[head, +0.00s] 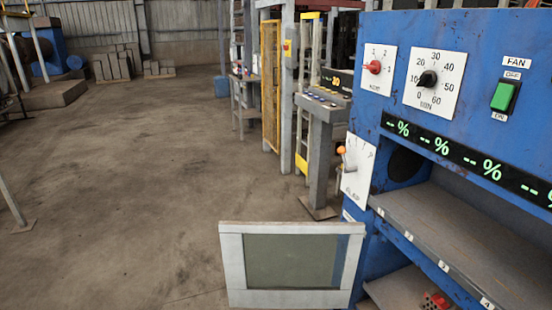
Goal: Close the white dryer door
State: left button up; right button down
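The white dryer door (233,268) is at the bottom middle of the head view. It has a pale frame around a grey-green window pane. It stands open, sticking out to the left of the blue dryer (460,38), with its right edge by the dryer's front corner. Its lower edge is near the bottom of the picture. The dryer's opening is uncovered and shows a grey upper shelf (470,235) with small number labels on its front edge. Neither of my grippers is in view.
A red object (437,300) with holes sits on the lower shelf. The dryer's front carries knobs, a green fan switch (504,96), a percent display and a lever (342,150). A grey control stand (322,140) is behind the door. Open concrete floor (130,200) lies to the left.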

aim_at(240, 295)
jog(key=i+j+u, duration=0.7)
jog(key=i+u, duration=0.7)
jog(key=i+z, duration=0.4)
jog(key=i, duration=0.15)
jog(key=i+j+z, duration=0.35)
jog(key=i, duration=0.15)
jog(key=i+z, duration=0.15)
jog(key=z, duration=0.35)
jog(key=i+z, duration=0.2)
jog(key=z, duration=0.3)
jog(key=i+z, duration=0.2)
jog(key=z, duration=0.25)
jog(key=i+j+z, duration=0.1)
jog(key=z, duration=0.4)
jog(key=i+j+z, duration=0.15)
jog(key=z, duration=0.35)
jog(key=i+j+z, duration=0.15)
jog(key=z, duration=0.25)
jog(key=i+j+z, duration=0.15)
jog(key=z, duration=0.25)
jog(key=i+j+z, duration=0.1)
jog(key=j+z, duration=0.3)
jog(key=i+j+z, duration=0.1)
jog(key=z, duration=0.3)
jog(key=j+z, duration=0.4)
